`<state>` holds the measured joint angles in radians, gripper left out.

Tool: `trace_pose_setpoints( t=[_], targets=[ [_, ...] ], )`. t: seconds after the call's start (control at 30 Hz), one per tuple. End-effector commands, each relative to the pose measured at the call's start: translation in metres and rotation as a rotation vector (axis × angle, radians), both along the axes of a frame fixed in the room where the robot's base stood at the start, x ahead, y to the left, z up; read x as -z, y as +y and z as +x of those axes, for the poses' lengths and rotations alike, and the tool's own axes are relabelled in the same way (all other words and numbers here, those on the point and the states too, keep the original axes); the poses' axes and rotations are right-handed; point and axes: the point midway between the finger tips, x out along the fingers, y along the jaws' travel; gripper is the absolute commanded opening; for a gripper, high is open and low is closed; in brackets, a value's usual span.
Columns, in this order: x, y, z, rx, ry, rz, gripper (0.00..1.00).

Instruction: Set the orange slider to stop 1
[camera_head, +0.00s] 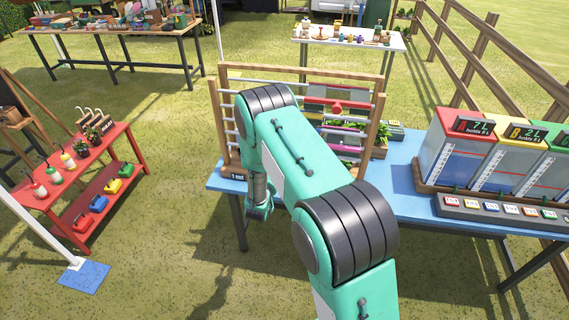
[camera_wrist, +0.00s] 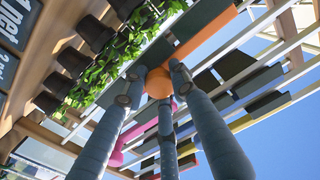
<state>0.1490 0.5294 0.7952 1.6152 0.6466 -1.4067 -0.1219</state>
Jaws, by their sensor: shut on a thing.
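The orange slider (camera_wrist: 203,36) shows in the wrist view as an orange bar with a round orange knob (camera_wrist: 159,84), among pale rods. My gripper (camera_wrist: 156,80) has its three grey fingers closed around the knob, their tips touching it. In the head view the wooden frame (camera_head: 214,130) with its rods stands on the blue table, behind my teal arm. The arm hides my gripper and the orange slider there. I cannot read which stop the slider is at.
Other sliders are on the rods, one with a red knob (camera_head: 337,107) and a magenta one (camera_wrist: 117,158). Green plants (camera_wrist: 112,62) sit close beside the fingers. Water tanks (camera_head: 452,150) stand on the blue table (camera_head: 405,183) at right. A red shelf (camera_head: 118,150) stands left.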

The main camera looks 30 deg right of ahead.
Motion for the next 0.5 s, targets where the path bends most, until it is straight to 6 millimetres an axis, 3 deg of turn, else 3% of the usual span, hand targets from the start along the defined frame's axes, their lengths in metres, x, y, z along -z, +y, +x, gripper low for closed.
trace_pose_setpoints(
  t=[0.03,0.2,0.5],
  targets=[
    [-0.002,0.011,0.013,-0.005,-0.011,-0.003,0.00],
    [-0.003,0.040,0.042,-0.005,-0.011,-0.003,0.00],
    [-0.005,0.074,0.077,-0.002,-0.011,-0.003,0.00]
  ],
)
